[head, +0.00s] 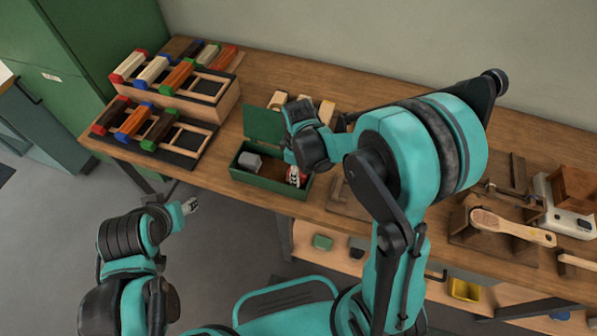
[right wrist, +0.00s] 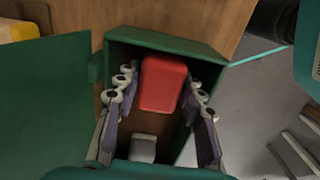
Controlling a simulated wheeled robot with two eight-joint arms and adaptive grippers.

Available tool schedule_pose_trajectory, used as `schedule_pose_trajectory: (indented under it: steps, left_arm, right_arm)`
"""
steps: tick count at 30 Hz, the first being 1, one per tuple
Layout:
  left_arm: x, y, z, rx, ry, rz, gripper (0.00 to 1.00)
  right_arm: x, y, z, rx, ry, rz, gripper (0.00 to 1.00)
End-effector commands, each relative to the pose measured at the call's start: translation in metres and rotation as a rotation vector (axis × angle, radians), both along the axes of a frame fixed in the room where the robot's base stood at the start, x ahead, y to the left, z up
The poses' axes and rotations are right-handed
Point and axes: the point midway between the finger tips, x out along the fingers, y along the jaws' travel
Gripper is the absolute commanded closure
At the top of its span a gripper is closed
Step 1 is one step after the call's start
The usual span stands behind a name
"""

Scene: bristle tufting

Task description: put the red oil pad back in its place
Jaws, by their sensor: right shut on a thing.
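The red oil pad (right wrist: 163,84) is a red block between the two fingers of my right gripper (right wrist: 160,88), which is shut on it. The pad is at one end of an open green box (right wrist: 150,40), the right end in the head view; I cannot tell whether it touches the floor of the box. In the head view my right gripper (head: 295,174) reaches down into the green box (head: 268,184) and mostly hides the pad. A grey block (head: 249,162) sits at the box's left end. My left gripper (head: 189,206) is in front of the bench, away from the box; its jaws are too small to judge.
The box's green lid (head: 264,125) stands open at the back. Two wooden racks (head: 205,128) with coloured-ended brushes stand at the left. Pale wooden pieces (head: 277,99) lie behind the lid. A wooden brush (head: 512,228) and a fixture are at the right.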

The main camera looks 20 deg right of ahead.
Motion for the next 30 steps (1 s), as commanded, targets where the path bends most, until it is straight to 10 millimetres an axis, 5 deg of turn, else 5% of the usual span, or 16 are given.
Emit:
schedule_pose_trajectory:
  steps: [18, 19, 21, 27, 30]
  left_arm:
    - [-0.0001, 0.0, -0.0092, 0.0, 0.0, 0.0, 0.53]
    - [0.0, 0.0, -0.0091, 0.0, 0.0, 0.0, 0.53]
    - [0.0, 0.0, -0.0086, 0.0, 0.0, 0.0, 0.53]
    - [0.0, 0.0, -0.0085, 0.0, 0.0, 0.0, 0.53]
    - [0.0, 0.0, -0.0085, 0.0, 0.0, 0.0, 0.53]
  right_arm:
    - [0.0001, -0.0001, -0.0102, 0.0, 0.0, 0.0, 0.88]
    - [0.0001, -0.0001, -0.0102, 0.0, 0.0, 0.0, 0.59]
    - [0.0001, 0.0, -0.0096, 0.0, 0.0, 0.0, 0.4]
    - [0.0001, -0.0001, -0.0095, 0.0, 0.0, 0.0, 0.39]
    - [0.0001, -0.0001, -0.0094, 0.0, 0.0, 0.0, 0.28]
